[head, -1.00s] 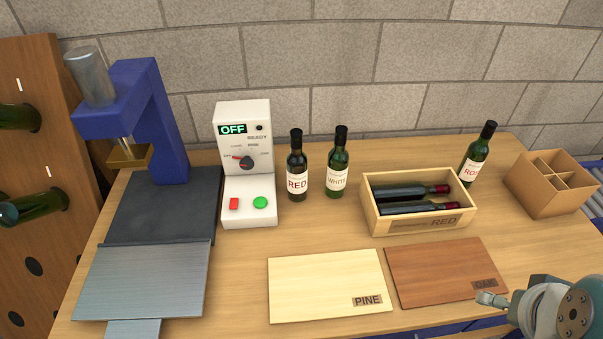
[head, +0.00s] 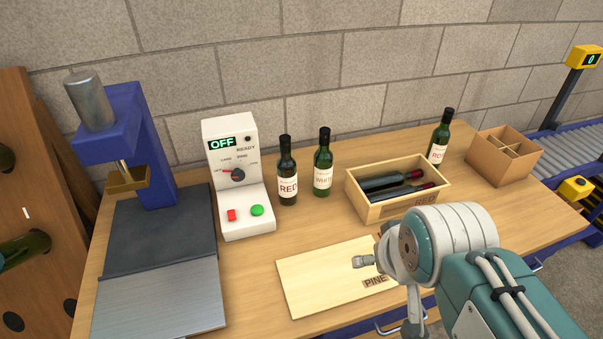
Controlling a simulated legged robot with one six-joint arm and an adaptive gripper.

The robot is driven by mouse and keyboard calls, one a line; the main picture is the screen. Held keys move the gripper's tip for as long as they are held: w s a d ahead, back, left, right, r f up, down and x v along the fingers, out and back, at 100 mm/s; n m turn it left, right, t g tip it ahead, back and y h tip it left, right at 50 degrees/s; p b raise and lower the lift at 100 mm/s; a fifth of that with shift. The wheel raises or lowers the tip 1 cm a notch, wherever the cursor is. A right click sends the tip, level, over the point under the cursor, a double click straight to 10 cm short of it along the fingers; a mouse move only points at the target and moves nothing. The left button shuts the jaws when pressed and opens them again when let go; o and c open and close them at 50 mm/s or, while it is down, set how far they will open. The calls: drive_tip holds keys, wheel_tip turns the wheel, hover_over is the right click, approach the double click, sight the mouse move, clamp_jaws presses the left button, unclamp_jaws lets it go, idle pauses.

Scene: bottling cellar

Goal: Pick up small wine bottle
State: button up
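Several dark wine bottles are in the head view. A bottle labelled RED (head: 287,173) and a greener one labelled WHITE (head: 323,165) stand upright side by side, right of the control box. A third upright bottle (head: 440,139), its label partly hidden, stands behind the crate's right end. Two dark bottles (head: 388,181) lie in the wooden crate (head: 358,204). I cannot tell by size which one is the small bottle. My arm reaches in from the lower right, in front of the crate.
A white control box (head: 236,192) reading OFF stands beside a blue press (head: 149,140). A pine board (head: 308,280) lies at the front, partly behind my arm. A divided carton (head: 510,165) stands at the table's right end. A roller conveyor (head: 565,155) lies beyond.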

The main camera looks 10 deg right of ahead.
drive_tip(key=w+a+r+m+g, duration=0.1)
drive_tip(key=w+r, duration=0.3)
drive_tip(key=w, duration=0.3)
drive_tip(key=w+r+m, duration=0.1)
drive_tip(key=w+r, duration=0.3)
drive_tip(key=w, duration=0.2)
drive_tip(key=m+g+h, duration=0.1)
drive_tip(key=m+g, duration=0.2)
drive_tip(key=m, duration=0.3)
hover_over(325, 143)
drive_tip(key=f, duration=0.8)
drive_tip(key=shift+w+a+f, duration=0.15)
drive_tip(key=shift+a+f, duration=0.05)
drive_tip(key=shift+a, duration=0.2)
drive_tip(key=shift+w+d+f, duration=0.15)
drive_tip(key=shift+w+f, duration=0.1)
drive_tip(key=shift+f, duration=1.6)
drive_tip(key=shift+w+d+f, duration=0.2)
drive_tip(key=shift+w+f, duration=0.05)
drive_tip(key=shift+f, duration=1.55)
drive_tip(key=shift+w+d+f, duration=0.15)
drive_tip(key=shift+w+f, duration=0.1)
drive_tip(key=shift+f, duration=1.6)
clamp_jaws()
